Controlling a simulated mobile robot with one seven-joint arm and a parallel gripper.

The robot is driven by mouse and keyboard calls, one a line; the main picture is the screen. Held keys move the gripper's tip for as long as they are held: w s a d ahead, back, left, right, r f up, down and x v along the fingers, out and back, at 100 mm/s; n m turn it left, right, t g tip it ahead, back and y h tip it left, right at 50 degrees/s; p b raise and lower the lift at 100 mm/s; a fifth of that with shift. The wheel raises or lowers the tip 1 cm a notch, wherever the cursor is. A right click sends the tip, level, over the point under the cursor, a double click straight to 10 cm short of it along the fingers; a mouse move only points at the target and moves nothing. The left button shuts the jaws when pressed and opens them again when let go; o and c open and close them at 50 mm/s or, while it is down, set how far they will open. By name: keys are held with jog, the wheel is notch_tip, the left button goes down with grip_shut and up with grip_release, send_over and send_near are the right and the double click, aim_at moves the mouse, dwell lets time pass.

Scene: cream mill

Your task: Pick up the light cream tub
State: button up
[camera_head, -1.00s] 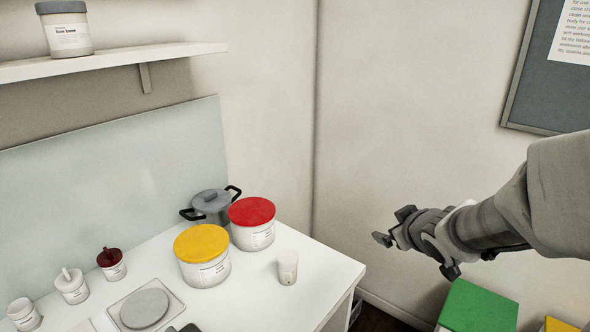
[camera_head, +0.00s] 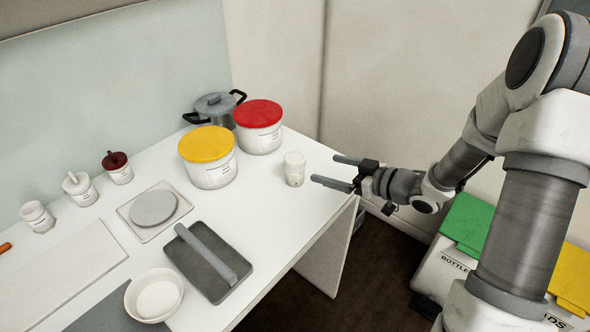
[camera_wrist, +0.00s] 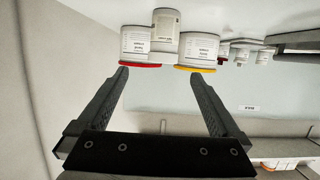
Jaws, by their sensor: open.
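A small pale cream tub (camera_head: 295,169) stands upright near the right end of the white counter; I take it for the light cream tub. My gripper (camera_head: 333,171) is open and empty, just right of the tub, with its fingers pointing at it. A gap shows between fingertips and tub. In the wrist view, which is upside down, the tub (camera_wrist: 164,34) is at the top, between the open fingers (camera_wrist: 161,77). Its label is too small to read surely.
A yellow-lidded tub (camera_head: 209,171) and a red-lidded tub (camera_head: 259,139) stand close behind the cream tub. A grey pot (camera_head: 214,104) is beyond. Small tubs, a dark tray (camera_head: 206,262) and a bowl (camera_head: 154,309) are further left. Bins (camera_head: 470,223) stand right of the counter.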

aim_at(296, 157)
jog(key=x, duration=0.6)
jog(key=shift+a, duration=0.15)
jog(key=w+a, duration=0.1)
jog(key=a, duration=0.1)
jog(key=w+a, duration=0.1)
jog(key=shift+w+a+f, duration=0.1)
jog(key=shift+a, duration=0.3)
jog(key=shift+w+a+f, duration=0.15)
jog(key=shift+w+a, duration=0.2)
jog(key=c, duration=1.4)
